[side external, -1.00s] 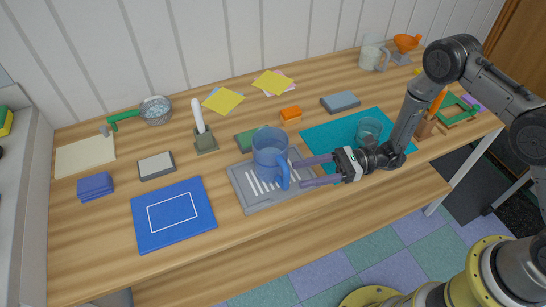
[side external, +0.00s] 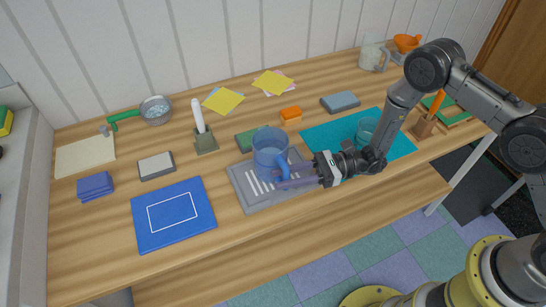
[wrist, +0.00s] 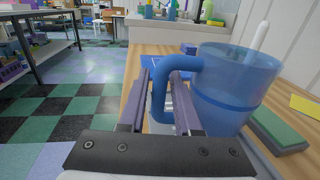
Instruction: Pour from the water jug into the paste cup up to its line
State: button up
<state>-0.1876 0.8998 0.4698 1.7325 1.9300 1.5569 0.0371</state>
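The water jug (side external: 268,150), translucent blue with a blue handle, stands upright on a grey striped mat (side external: 240,195). My gripper (side external: 290,178) reaches in from the right, level and low. Its two purple fingers lie on either side of the handle (wrist: 162,100) and appear shut on it. A clear teal-tinted cup (side external: 366,130), probably the paste cup, stands on the teal mat (side external: 318,135) behind my wrist, partly hidden by it. Its line cannot be made out.
A blue mat (side external: 172,235) lies left. A brown holder (side external: 423,128) stands right of the teal mat.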

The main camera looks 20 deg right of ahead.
aim_at(286, 168)
grip_shut()
jog(key=shift+r, duration=2.5)
